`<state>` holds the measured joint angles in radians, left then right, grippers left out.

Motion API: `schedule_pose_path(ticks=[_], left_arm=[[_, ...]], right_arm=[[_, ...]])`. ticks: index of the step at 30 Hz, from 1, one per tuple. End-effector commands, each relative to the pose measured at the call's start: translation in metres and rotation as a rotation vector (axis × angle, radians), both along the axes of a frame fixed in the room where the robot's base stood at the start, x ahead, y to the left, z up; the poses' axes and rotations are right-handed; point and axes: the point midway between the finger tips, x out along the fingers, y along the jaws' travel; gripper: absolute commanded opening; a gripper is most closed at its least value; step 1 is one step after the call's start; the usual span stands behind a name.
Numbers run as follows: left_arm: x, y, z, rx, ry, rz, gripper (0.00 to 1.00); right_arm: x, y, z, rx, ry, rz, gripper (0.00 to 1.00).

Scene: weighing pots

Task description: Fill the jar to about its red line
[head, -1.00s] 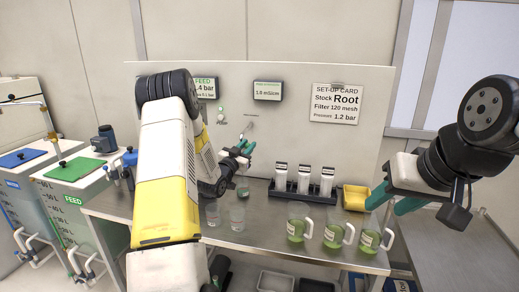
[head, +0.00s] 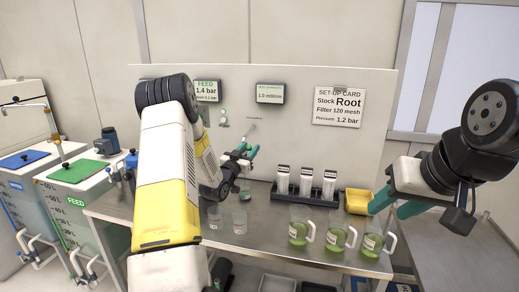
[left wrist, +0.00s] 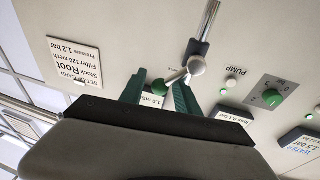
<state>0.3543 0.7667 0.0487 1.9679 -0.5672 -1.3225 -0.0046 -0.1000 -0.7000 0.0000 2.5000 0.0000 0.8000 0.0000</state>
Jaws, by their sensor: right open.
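A jar (head: 244,190) stands on the bench below my left gripper, partly hidden by it; its fill level and red line are too small to tell. A metal spout with a ball joint (left wrist: 196,66) comes out of the panel in the left wrist view. My left gripper (head: 246,153), also in the left wrist view (left wrist: 159,80), is open around that ball, with gaps visible. My right gripper (head: 388,208) is open and empty above the bench's right end.
Two clear glasses (head: 239,221) stand left of three green-filled jugs (head: 300,228). Behind are a black rack with white-topped cartridges (head: 305,184) and a yellow tray (head: 357,201). The panel carries a PUMP button (left wrist: 231,83) and a green knob (left wrist: 272,97). A FEED tank (head: 80,205) stands left.

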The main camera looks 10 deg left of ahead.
Motion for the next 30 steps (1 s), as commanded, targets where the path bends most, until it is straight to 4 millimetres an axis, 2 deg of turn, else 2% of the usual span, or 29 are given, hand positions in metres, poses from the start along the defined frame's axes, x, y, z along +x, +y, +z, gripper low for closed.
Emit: schedule_pose_path(ticks=[20,25,30], left_arm=[[0.002,0.003,0.006,0.028,-0.017,0.008,0.43],[0.002,-0.006,0.0,0.188,-0.022,0.005,0.43],[0.001,-0.016,-0.014,0.467,-0.029,0.0,0.43]], right_arm=[[0.0,0.0,0.0,0.0,0.0,0.0,0.43],[0.0,0.0,0.0,0.0,0.0,0.0,0.43],[0.0,0.0,0.0,0.0,0.0,0.0,0.43]])
